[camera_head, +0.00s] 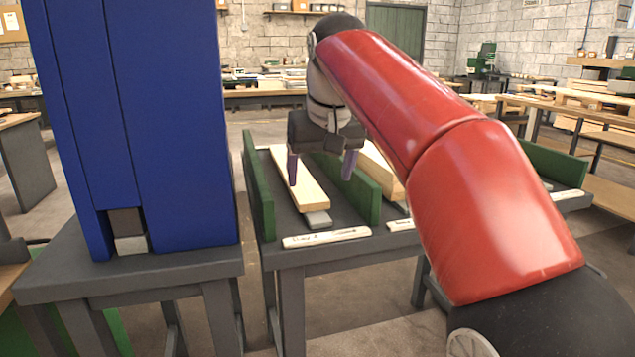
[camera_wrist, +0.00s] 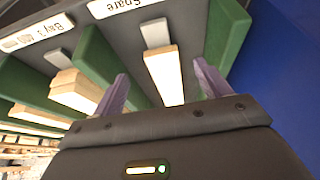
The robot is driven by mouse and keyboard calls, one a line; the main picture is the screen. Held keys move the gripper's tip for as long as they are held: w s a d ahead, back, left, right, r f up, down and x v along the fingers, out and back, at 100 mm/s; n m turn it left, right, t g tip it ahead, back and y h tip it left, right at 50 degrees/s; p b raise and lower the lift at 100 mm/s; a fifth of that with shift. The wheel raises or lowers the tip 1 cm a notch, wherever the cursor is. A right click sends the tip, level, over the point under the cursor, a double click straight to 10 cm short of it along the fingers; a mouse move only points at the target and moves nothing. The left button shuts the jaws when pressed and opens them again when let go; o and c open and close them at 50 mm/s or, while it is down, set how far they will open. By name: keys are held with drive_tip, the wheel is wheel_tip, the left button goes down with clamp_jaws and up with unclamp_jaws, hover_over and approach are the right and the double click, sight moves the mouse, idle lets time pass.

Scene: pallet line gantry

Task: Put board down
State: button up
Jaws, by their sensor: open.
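A pale wooden board (camera_head: 310,196) lies lengthwise in the left bay of the grey bench, between two green dividers. Its near end rests by a grey block (camera_head: 317,220). My gripper (camera_head: 322,180) is above this bay, its two purple fingers spread apart on either side of the board. The wrist view also shows the board (camera_wrist: 166,78) between the spread fingers of my gripper (camera_wrist: 161,70), with nothing gripped. I cannot tell the exact height of the fingers above the board.
A label reading "Spare" (camera_wrist: 118,7) marks this bay. Green dividers (camera_head: 258,185) flank it. Stacked boards (camera_head: 378,168) lie in the neighbouring bay to the right, partly hidden by my arm. A tall blue column (camera_head: 180,120) stands close on the left.

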drive_tip(key=p+v, duration=0.1)
drive_tip(key=v, duration=0.4)
drive_tip(key=shift+s+r, duration=0.1)
drive_tip(key=shift+r, duration=0.15)
drive_tip(key=s+d+f+m, duration=0.1)
drive_tip(key=s+d+f, duration=0.3)
drive_tip(key=s+f, duration=0.3)
drive_tip(key=s+d+f+m, duration=0.1)
drive_tip(key=s+d+f, duration=0.4)
drive_tip(key=f, duration=0.6)
drive_tip(key=s+d+f+m+t+h, duration=0.1)
drive_tip(key=s+d+f, duration=0.4)
drive_tip(key=s+f, duration=0.4)
drive_tip(key=shift+s+d, duration=0.2)
drive_tip(key=shift+s, duration=0.4)
